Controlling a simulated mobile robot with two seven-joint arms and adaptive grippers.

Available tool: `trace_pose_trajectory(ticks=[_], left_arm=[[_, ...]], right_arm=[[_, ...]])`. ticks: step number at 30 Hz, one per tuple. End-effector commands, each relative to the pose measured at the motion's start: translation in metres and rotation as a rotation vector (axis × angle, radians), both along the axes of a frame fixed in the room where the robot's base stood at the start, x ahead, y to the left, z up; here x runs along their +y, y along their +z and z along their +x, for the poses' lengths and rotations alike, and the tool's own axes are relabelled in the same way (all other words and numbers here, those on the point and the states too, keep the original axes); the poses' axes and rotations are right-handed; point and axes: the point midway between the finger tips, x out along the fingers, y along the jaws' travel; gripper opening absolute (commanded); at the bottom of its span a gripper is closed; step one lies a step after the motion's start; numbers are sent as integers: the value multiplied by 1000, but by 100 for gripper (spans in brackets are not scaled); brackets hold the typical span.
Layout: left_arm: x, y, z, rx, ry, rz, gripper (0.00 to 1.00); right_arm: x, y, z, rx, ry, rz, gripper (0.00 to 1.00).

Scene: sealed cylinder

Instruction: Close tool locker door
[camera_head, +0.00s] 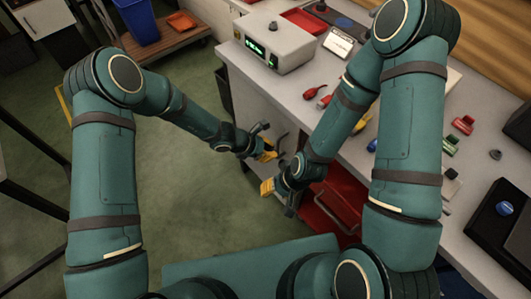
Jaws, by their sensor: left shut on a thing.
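The pale grey front of the tool locker (250,97) is under the left part of the workbench. I cannot tell clearly how far its door stands from the frame. My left gripper (267,149) is at this front, shut on what looks like the door's dark handle (284,136). Its yellow fingertips and my arm hide much of the hold. My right gripper (272,187) is just below and to the right of the left one, near the bench's front. It seems to hold nothing, and its opening is hard to tell.
A red drawer or box with a metal handle (338,207) is under the bench, right of my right gripper. A grey device with a green display (274,42) and several small tools stand on the bench top (285,90).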

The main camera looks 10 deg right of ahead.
Motion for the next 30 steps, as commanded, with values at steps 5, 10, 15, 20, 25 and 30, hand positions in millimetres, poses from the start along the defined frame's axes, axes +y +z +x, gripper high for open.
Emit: trace_pose_trajectory(ticks=[5,10,15,20,25,30], left_arm=[[0,1,0,-1,-2,0,0],[3,5,0,-4,-4,-2,0],[19,21,-1,-4,-3,-2,0],[43,45,-2,-5,-1,-1,0],[65,66,-4,-2,-1,-1,0],[80,80,-5,0,0,-1,0]], right_arm=[[0,1,1,-1,0,0,43],[0,1,1,-1,0,0,43],[0,1,1,-1,0,0,43],[0,1,1,-1,0,0,43],[0,1,1,-1,0,0,43],[0,1,1,-1,0,0,43]])
